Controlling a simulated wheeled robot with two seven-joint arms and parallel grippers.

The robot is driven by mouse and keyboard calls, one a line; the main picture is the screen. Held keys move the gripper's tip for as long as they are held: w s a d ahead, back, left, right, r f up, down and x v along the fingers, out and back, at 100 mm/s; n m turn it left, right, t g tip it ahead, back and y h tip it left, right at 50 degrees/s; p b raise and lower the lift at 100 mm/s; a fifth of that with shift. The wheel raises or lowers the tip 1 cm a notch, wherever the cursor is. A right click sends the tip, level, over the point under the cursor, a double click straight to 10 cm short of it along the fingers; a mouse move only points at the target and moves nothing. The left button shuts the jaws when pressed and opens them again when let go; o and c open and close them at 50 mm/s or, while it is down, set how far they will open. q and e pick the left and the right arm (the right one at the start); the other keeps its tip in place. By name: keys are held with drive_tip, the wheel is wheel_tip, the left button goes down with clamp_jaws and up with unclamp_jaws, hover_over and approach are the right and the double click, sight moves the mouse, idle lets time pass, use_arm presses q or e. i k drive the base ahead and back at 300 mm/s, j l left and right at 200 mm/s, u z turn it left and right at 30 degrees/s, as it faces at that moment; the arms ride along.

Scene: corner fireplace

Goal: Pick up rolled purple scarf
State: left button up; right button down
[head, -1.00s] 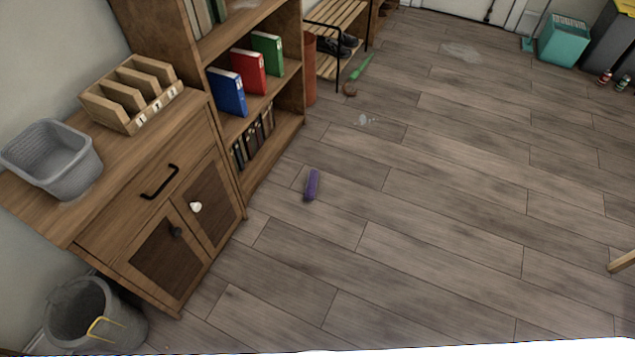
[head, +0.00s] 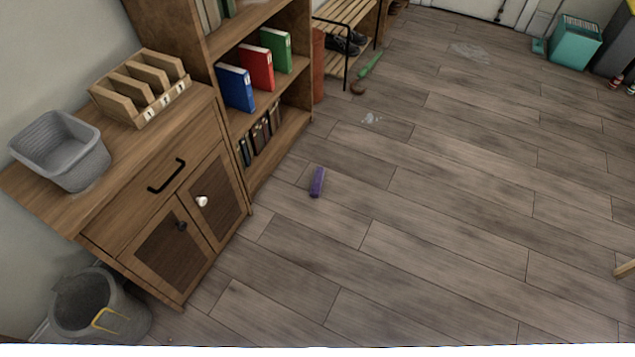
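The rolled purple scarf (head: 317,182) lies on the wooden floor in the head view, a little left of and around the middle of the picture. It is a short, narrow roll lying on the planks, to the right of the bookshelf's base. Nothing covers it. Neither of my grippers shows in the head view.
A wooden cabinet (head: 150,222) carries a grey basket (head: 62,150) and a wooden sorter (head: 140,88). A bookshelf (head: 300,60) with binders stands behind it. A grey bin (head: 95,310) is at lower left. A green object (head: 371,64) lies near the shoe rack. Floor right of the scarf is clear.

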sight(315, 192)
drive_tip(key=i+z, duration=0.1)
drive_tip(key=i, duration=0.75)
